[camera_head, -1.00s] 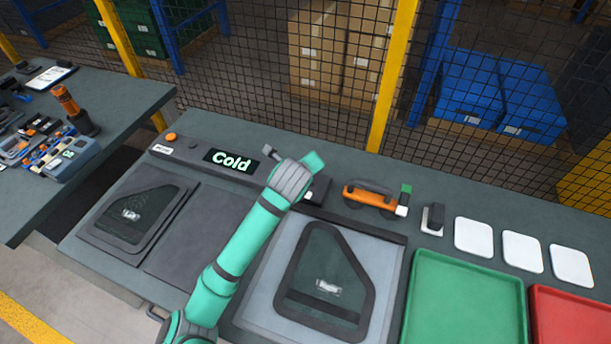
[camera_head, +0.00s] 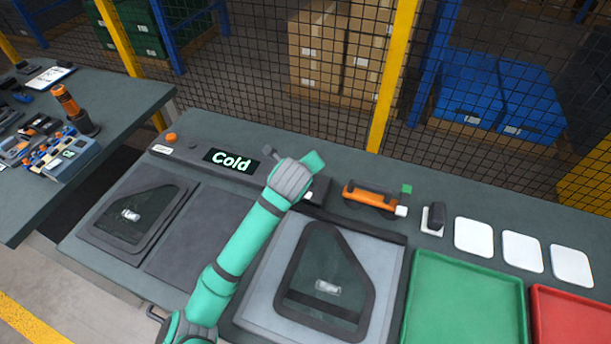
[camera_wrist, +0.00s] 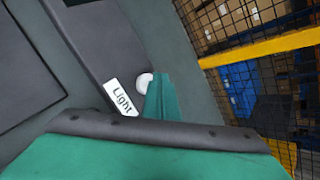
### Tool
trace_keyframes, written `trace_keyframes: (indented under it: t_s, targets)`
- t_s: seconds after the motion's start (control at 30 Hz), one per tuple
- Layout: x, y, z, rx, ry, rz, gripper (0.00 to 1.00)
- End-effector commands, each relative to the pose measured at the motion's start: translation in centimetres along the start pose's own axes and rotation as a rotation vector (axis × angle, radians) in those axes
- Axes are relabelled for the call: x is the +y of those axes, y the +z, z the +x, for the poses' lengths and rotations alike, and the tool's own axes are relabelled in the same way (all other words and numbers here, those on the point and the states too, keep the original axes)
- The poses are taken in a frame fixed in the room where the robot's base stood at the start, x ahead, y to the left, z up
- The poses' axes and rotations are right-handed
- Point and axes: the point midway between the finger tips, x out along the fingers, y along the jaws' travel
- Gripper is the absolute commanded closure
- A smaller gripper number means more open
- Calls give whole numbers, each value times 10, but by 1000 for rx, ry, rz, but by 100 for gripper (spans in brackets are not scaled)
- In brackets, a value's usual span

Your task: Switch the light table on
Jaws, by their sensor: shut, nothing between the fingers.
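The light table (camera_head: 258,303) is the pale grey panel in front of my arm, with a dark-framed door window part on it. I cannot tell whether it is lit. In the wrist view a round white button (camera_wrist: 144,82) sits on a dark grey strip beside a white label reading "Light" (camera_wrist: 121,97). My gripper (camera_head: 314,161) is over the strip behind the light table. Its green fingers (camera_wrist: 161,97) are shut and empty, right beside the button and partly covering it. I cannot tell whether they touch. The arm hides the button in the head view.
A "Cold" display (camera_head: 231,161) and an orange knob (camera_head: 171,137) are to the left. An orange-handled tool (camera_head: 370,197), white pads (camera_head: 473,237), a green tray (camera_head: 465,300) and a red tray (camera_head: 570,320) are to the right. A mesh fence stands behind.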

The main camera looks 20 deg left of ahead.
Motion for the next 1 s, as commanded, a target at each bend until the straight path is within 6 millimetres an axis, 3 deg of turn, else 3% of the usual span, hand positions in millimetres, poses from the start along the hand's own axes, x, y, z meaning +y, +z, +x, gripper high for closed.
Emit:
trace_keyframes:
  t_s: [1.0]
  targets:
    - [4,-4,6,0,0,0,100]
